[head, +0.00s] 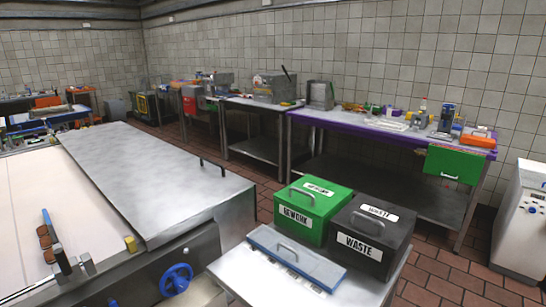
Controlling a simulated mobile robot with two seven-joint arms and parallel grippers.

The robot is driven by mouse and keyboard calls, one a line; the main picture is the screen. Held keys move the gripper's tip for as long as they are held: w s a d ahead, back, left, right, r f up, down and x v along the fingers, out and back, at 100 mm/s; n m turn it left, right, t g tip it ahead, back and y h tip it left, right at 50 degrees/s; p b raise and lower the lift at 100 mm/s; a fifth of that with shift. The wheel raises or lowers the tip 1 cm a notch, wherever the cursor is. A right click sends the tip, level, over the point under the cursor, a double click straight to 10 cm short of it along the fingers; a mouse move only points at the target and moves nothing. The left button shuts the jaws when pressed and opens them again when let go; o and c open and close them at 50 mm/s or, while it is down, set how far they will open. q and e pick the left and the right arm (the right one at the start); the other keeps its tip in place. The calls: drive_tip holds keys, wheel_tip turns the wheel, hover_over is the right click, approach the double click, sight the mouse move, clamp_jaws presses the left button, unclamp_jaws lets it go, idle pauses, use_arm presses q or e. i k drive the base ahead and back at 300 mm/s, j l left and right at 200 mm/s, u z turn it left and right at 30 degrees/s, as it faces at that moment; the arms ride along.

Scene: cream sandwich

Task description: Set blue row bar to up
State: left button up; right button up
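A narrow blue bar (49,226) shows at the lower left, slanting along a short row of brown round pieces (44,242) on the cream-coloured belt or bed of a large machine. Its near end meets a dark grey metal piece (63,260) at the machine's front edge. Whether the bar is raised or lowered is hard to tell at this size. I cannot make out either of my grippers in the head view.
A wide metal cover (140,180) lies beside the cream bed. A blue handwheel (176,279) sits on the machine front. A near table holds a green REWORK box (313,207), a black WASTE box (372,234) and a blue-grey lidded tray (283,262). Red-tiled floor lies beyond.

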sight(57, 245)
drive_tip(key=u, duration=1.5)
